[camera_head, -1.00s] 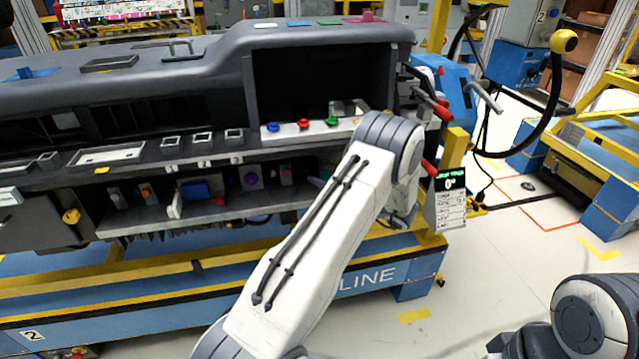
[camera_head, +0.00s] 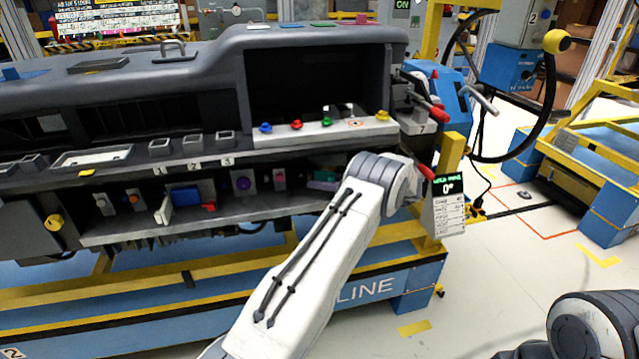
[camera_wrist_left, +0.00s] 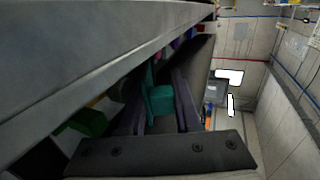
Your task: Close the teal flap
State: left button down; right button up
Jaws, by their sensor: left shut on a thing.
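The teal flap (camera_head: 324,181) shows as a small teal piece on the lower shelf of the dashboard, partly hidden by my left arm. In the left wrist view a teal block (camera_wrist_left: 159,100) sits between the two dark fingers of my left gripper (camera_wrist_left: 158,85), which is shut on it. In the head view my left arm covers the fingers. I cannot tell the flap's angle. My right gripper is out of view; only part of my right arm shows at the bottom right.
The dashboard's grey ledge (camera_wrist_left: 90,60) runs close beside my left gripper. A green part (camera_wrist_left: 88,122) is near the fingers. Above the shelf is a panel of coloured knobs (camera_head: 350,124). Red-handled levers (camera_head: 432,112) stand at the right end.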

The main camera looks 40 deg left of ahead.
pick_arm(q)
jog(key=shift+s, duration=0.2)
jog(key=c, duration=0.7)
grip_release()
jog(key=shift+w+r, duration=0.15)
